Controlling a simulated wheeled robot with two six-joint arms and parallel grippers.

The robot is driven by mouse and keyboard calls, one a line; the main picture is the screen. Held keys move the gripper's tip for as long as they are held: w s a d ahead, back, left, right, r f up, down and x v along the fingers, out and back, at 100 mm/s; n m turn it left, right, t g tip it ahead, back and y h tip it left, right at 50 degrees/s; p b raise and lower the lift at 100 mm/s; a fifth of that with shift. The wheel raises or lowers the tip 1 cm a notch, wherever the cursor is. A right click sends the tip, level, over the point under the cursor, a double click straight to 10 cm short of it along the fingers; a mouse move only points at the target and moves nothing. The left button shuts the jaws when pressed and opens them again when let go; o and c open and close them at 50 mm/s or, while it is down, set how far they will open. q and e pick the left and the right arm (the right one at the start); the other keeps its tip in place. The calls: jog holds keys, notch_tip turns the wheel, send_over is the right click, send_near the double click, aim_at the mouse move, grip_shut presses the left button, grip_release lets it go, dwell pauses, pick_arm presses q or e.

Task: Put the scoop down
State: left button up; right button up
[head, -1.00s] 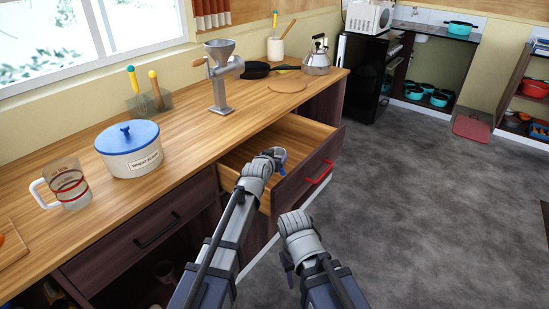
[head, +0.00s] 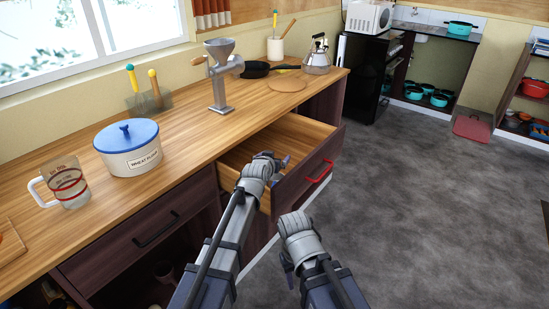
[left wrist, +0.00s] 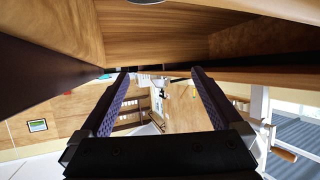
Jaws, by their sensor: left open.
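My left gripper (head: 281,163) is over the open drawer (head: 303,133) under the counter, partly hidden by its own wrist. In the left wrist view its two fingers (left wrist: 160,72) are spread apart with nothing between them. The wooden inside of the drawer fills the top of that view. A small grey rounded thing (left wrist: 147,2) is cut off at the top edge there; it may be the scoop, but I cannot be sure. No scoop shows clearly in the head view. My right gripper (head: 287,264) is low in front of the drawers, mostly hidden by its wrist.
On the counter (head: 190,130) stand a blue-lidded flour pot (head: 128,150), a measuring jug (head: 68,185), a grain mill (head: 220,75), a pan (head: 256,69) and a kettle (head: 317,58).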

pick_arm(q)
jog(key=p+v, duration=0.5)
jog(key=v, duration=0.7)
jog(key=shift+r, duration=0.45)
pick_arm(e)
notch_tip(320, 180, up, 6)
jog(key=shift+f, duration=0.2)
jog(key=shift+c, duration=0.3)
